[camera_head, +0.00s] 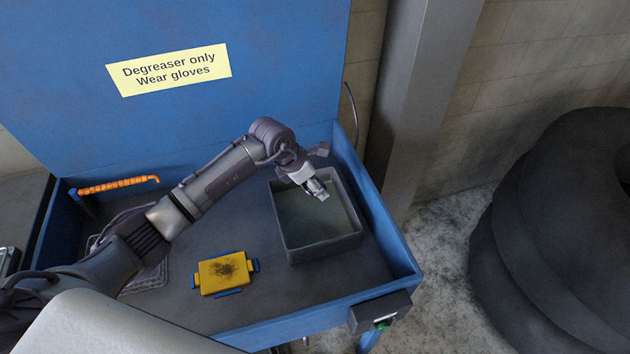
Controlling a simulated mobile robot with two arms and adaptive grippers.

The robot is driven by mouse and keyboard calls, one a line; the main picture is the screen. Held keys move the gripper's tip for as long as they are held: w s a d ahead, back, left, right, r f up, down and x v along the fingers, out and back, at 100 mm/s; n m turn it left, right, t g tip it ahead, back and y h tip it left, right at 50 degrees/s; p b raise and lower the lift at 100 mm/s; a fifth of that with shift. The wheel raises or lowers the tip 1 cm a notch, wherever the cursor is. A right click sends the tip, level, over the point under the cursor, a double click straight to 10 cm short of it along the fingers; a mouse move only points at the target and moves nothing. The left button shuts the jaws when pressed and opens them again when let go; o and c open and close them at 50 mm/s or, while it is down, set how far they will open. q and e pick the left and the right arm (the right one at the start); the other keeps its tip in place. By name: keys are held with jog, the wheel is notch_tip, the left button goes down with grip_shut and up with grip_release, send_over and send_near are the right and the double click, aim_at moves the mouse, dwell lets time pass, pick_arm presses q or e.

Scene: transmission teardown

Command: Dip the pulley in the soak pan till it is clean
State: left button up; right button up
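The soak pan (326,248) is a grey square pan with murky greenish-grey liquid (310,222) in it, at the right of the blue-walled bench basin. My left gripper (316,190) hangs over the back part of the pan, pointing down and to the right. A small silvery shape shows at its fingertips. I cannot tell whether this is the fingers alone or a held pulley, nor whether the fingers are closed. No pulley can be made out for sure elsewhere. My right gripper is not in view.
A yellow block (222,273) with blue side tabs and a dark smudge lies left of the pan. An orange coiled hose (118,185) is at the back left. A sign (169,70) reads "Degreaser only Wear gloves". Stacked tyres (555,230) stand at right.

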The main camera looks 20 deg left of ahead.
pick_arm(q)
jog(key=shift+f+b, duration=3.4)
jog(key=shift+f, duration=1.8)
dwell(0.5)
jog(key=shift+r+p, duration=3.8)
jog(key=shift+r, duration=1.8)
